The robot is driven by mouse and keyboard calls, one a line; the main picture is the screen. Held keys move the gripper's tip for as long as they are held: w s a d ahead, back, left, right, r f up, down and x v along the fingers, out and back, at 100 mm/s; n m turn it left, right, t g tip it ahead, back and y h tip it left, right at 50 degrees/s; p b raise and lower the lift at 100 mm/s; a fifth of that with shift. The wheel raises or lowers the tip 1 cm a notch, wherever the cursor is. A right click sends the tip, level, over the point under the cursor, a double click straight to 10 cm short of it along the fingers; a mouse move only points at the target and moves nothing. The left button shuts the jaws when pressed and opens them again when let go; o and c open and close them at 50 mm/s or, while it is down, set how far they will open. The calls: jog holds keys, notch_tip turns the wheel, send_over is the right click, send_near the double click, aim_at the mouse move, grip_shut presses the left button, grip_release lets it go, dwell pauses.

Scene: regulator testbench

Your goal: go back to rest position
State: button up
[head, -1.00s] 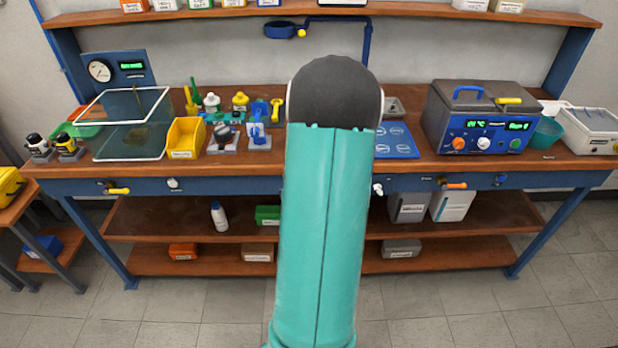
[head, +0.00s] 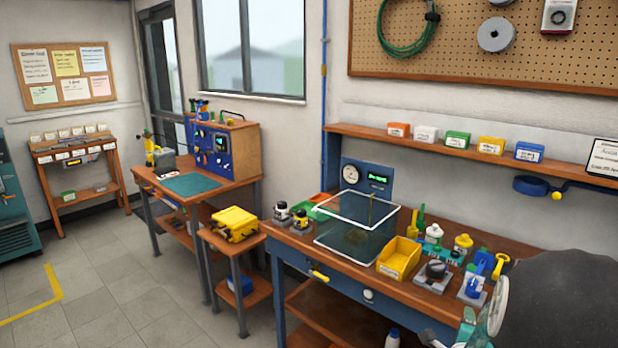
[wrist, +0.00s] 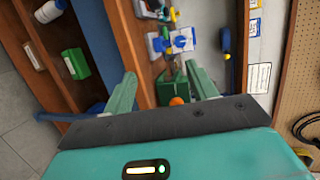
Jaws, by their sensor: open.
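My gripper (wrist: 161,70) shows in the wrist view with its two green fingers spread apart. A green block with an orange round part (wrist: 176,100) appears between the fingers, close to the palm; I cannot tell how far below it is. Nothing is clamped between the fingertips. Past the fingers lies the wooden bench with blue and white fittings (wrist: 180,40). In the head view, the dark rounded joint of my arm fills the lower right corner, and my gripper is hidden there.
The workbench (head: 400,305) carries a clear glass-like box (head: 352,240), a yellow bin (head: 398,258) and several small fittings. A side stand holds a yellow case (head: 234,224). A second table (head: 222,184) stands behind. The floor (head: 110,290) at left is clear.

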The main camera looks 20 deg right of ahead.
jog(key=w+a+r+n+y, duration=0.35)
jog(key=a+n, duration=0.35)
jog(key=a, duration=0.3)
jog(key=w+a+r+n+y, duration=0.35)
jog(key=a+n, duration=0.35)
jog(key=a, duration=0.4)
jog(key=s+a+r+n+g+y, duration=0.2)
jog(key=s+a+n, duration=0.4)
jog(key=a, duration=0.3)
jog(key=s+a+r+n+g+y, duration=0.2)
jog(key=s+a+r+n, duration=0.1)
jog(key=s+a+n, duration=0.4)
jog(key=shift+a+r+n+g, duration=0.35)
jog(key=shift+a+n, duration=0.35)
jog(key=shift+a, duration=0.2)
jog(key=c, duration=0.5)
jog(key=shift+o, duration=0.2)
jog(key=shift+d, duration=0.1)
jog(key=shift+d, duration=0.1)
